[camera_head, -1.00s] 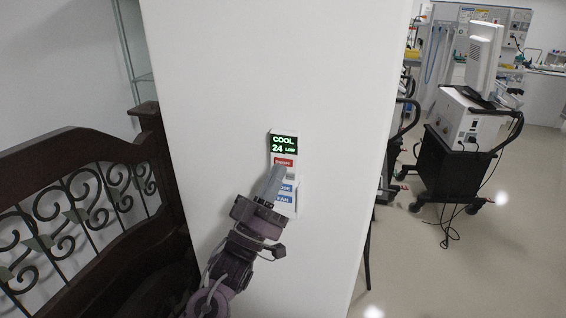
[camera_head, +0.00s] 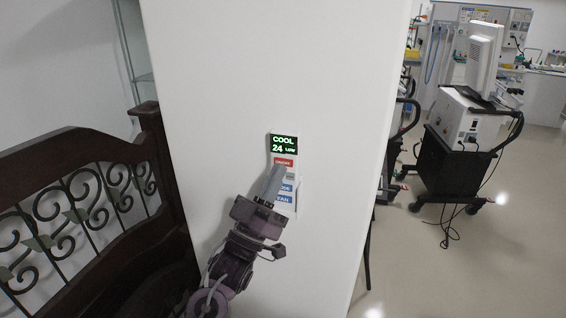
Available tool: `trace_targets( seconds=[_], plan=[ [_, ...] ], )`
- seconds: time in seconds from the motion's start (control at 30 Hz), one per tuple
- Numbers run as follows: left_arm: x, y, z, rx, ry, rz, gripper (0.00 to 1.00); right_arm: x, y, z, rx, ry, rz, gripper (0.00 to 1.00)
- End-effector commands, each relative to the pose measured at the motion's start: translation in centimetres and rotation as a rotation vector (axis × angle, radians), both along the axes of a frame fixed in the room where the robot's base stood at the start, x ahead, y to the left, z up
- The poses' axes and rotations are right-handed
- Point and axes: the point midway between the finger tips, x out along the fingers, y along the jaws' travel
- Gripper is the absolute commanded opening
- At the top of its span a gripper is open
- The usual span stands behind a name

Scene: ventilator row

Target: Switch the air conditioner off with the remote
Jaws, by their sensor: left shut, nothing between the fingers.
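The remote (camera_head: 284,144) is a white panel upright on the white wall face in the middle of the view. Its dark display reads COOL, 24 and LOW in green. Below the display is a red button (camera_head: 284,162) marked ON/OFF, with blue buttons lower down, one reading FAN (camera_head: 284,200). My left gripper (camera_head: 279,170) is shut and empty. Its fingertips are in front of the remote just below the red button and hide part of the buttons there. I cannot tell whether they touch it. My right gripper is not in view.
A dark wooden bed frame with iron scrollwork (camera_head: 70,200) stands at the left, close to my left arm. A wheeled medical cart (camera_head: 455,160) with a monitor stands behind on the right. The floor (camera_head: 480,270) at the lower right is clear.

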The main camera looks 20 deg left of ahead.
Motion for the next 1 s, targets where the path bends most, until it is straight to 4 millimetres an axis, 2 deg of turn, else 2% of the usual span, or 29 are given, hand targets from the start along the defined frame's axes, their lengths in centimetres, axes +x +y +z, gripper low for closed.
trace_targets(
  seconds=[1.0],
  plan=[
    [1.1,0.0,0.0,-0.001,-0.001,0.0,0.0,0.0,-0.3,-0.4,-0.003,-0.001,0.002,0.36]
  ],
)
